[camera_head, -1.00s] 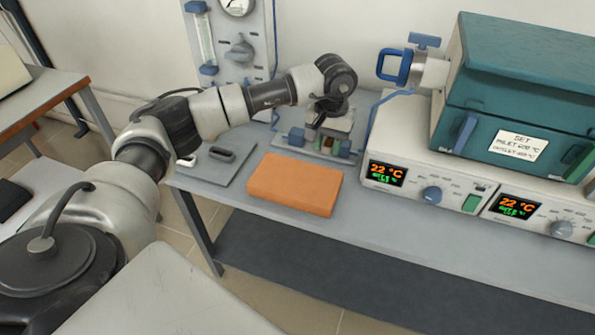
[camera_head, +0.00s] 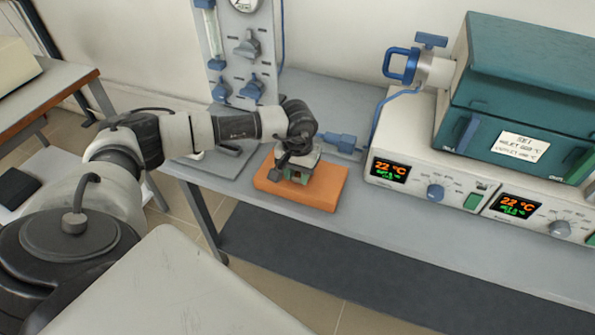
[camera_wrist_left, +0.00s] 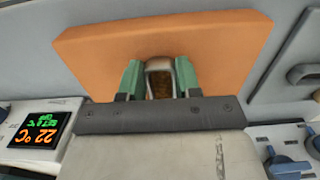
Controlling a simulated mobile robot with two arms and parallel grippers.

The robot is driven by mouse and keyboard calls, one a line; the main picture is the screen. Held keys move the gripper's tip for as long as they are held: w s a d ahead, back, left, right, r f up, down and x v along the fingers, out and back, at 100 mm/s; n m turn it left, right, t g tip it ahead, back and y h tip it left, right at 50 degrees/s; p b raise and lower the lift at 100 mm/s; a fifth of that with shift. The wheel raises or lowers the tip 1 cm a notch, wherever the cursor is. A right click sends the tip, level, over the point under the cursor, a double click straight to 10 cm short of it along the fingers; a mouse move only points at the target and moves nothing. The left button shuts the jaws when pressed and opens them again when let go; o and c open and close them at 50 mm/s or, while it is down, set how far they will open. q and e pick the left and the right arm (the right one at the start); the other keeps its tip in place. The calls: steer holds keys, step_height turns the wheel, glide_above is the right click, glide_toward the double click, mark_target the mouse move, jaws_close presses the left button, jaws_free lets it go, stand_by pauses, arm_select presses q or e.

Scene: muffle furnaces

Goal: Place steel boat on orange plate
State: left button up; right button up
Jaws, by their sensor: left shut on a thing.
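The orange plate (camera_head: 325,193) is a thick slab lying on the grey bench. It also shows in the left wrist view (camera_wrist_left: 225,50). My left gripper (camera_head: 297,177) is over the plate, pointing down. In the left wrist view its green fingers (camera_wrist_left: 159,80) are shut on the steel boat (camera_wrist_left: 159,78), a small metal vessel with brownish contents. The boat appears over the plate near its edge. I cannot tell whether it touches the plate. In the head view the boat is hidden by my gripper. My right gripper is not in view.
A white control unit (camera_head: 405,172) with displays reading 22 °C stands right of the plate, under a teal furnace (camera_head: 525,100). A gas panel (camera_head: 240,50) with blue valves stands behind. A grey pad (camera_head: 225,160) lies left of the plate.

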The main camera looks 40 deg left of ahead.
arm_select(q)
steer(key=shift+f, duration=0.15)
steer(key=o, duration=0.9)
steer(key=shift+o, duration=0.2)
step_height(320, 180, up, 12)
steer(key=b, duration=0.1)
steer(key=shift+r, duration=0.2)
